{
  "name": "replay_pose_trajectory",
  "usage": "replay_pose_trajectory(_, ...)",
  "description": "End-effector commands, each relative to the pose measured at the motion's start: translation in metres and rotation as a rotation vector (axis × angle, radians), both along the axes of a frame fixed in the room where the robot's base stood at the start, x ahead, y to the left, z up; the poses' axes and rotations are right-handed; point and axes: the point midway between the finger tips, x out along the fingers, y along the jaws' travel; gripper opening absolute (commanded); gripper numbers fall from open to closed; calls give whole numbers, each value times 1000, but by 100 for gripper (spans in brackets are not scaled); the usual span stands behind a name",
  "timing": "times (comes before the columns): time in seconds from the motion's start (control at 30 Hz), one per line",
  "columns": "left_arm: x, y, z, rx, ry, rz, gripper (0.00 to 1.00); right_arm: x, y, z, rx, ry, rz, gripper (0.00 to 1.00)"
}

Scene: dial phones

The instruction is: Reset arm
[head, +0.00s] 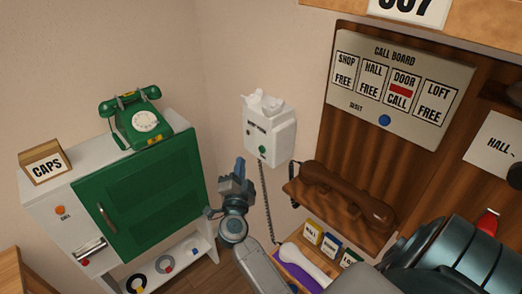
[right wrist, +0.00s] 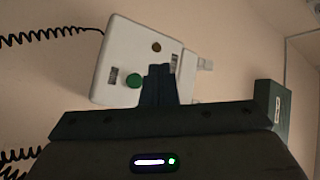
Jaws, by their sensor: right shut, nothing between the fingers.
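My right gripper (head: 239,163) is raised in front of the cream wall, its fingers pointing up, just left of a white wall box (head: 268,138) with a green button. The fingers are shut and empty. In the right wrist view the shut fingertips (right wrist: 158,70) overlap the lower edge of the white wall box (right wrist: 125,60), beside its green button; I cannot tell whether they touch it. My right forearm comes in from the lower right. My left gripper is not in view.
A brown handset (head: 340,195) lies on a wooden shelf right of my gripper. A call board (head: 400,85) hangs above. A green phone (head: 140,118) stands on a green-doored cabinet (head: 140,190) at left. A coiled cord (head: 266,200) hangs below the wall box.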

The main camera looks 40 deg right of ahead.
Motion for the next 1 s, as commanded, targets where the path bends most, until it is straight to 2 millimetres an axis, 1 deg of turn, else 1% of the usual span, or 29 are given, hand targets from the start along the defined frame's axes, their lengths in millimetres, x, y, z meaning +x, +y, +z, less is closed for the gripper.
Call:
replay_pose_trajectory(0.57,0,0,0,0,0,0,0,0,0,0,0,0,0,0)
replay_pose_trajectory(0.67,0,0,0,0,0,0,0,1,1,-7,-12,13,7,0)
replay_pose_trajectory(0.73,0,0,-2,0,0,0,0,5,5,-26,-48,50,26,0)
replay_pose_trajectory(0.77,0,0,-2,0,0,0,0,7,7,-38,-71,72,40,0)
replay_pose_trajectory(0.83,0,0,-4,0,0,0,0,11,15,-76,-136,146,90,0)
replay_pose_trajectory(0.87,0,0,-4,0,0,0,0,12,20,-96,-168,185,115,0)
replay_pose_trajectory(0.9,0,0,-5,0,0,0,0,12,26,-125,-211,242,156,0)
replay_pose_trajectory(0.97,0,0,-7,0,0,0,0,9,35,-170,-269,331,221,0)
replay_pose_trajectory(1.0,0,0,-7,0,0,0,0,5,41,-201,-301,391,267,0)
